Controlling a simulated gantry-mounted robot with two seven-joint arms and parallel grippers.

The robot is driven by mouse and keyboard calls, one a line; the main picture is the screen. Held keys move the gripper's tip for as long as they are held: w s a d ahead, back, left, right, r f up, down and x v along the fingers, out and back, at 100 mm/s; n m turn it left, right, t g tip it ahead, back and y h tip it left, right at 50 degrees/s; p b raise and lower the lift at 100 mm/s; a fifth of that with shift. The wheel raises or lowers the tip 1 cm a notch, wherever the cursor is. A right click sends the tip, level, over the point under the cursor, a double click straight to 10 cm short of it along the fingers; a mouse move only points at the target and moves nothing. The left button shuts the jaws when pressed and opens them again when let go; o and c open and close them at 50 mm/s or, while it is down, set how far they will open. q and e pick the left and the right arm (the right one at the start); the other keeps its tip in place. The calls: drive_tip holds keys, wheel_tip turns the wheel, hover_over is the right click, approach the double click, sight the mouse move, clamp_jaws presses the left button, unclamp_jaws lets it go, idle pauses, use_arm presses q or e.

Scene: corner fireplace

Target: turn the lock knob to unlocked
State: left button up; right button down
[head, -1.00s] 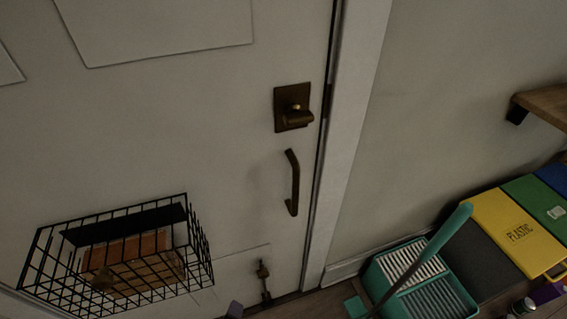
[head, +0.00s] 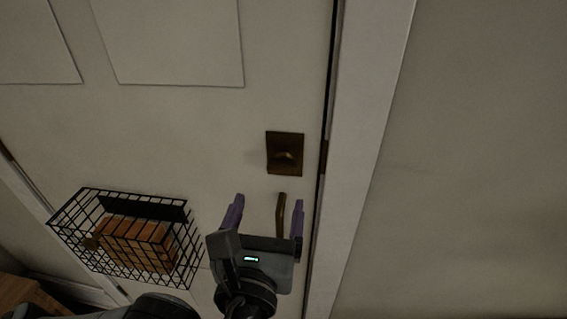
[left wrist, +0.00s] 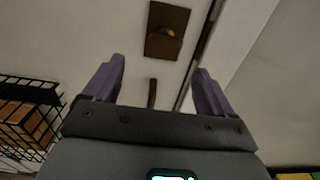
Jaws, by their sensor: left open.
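The lock knob (head: 285,157) is a dark brass turn piece on a square plate (head: 271,142), fixed to the white door near its right edge. In the left wrist view the knob (left wrist: 169,38) is beyond and between my fingertips. A bar door handle (head: 281,212) hangs below the plate, partly hidden behind my gripper. My left gripper (head: 268,204) is open and empty, below the lock plate, with its purple fingers apart and pointing up toward it. The fingers are not touching the knob. My right gripper is not in view.
A black wire basket (head: 80,246) with a wooden-looking block (head: 140,240) inside hangs on the door at left. The door frame (head: 365,150) stands right of the lock, with bare wall (head: 470,150) beyond. The door around the plate is clear.

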sight(282, 170)
use_arm(q)
drive_tip(key=w+b, duration=0.1)
drive_tip(key=w, duration=0.2)
drive_tip(key=w+d+b, duration=0.1)
drive_tip(key=w, duration=0.2)
drive_tip(key=w+d+b, duration=0.1)
drive_tip(key=w, duration=0.2)
drive_tip(key=shift+w+d+r+b, duration=0.1)
drive_tip(key=shift+d+r+b, duration=0.1)
drive_tip(key=shift+r+b, duration=0.15)
drive_tip(key=shift+w, duration=0.65)
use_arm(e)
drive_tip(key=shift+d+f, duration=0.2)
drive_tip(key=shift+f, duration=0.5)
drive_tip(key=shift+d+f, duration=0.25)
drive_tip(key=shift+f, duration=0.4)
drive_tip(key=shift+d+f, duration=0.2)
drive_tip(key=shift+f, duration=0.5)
use_arm(q)
drive_tip(key=c, duration=1)
drive_tip(key=shift+o, duration=0.2)
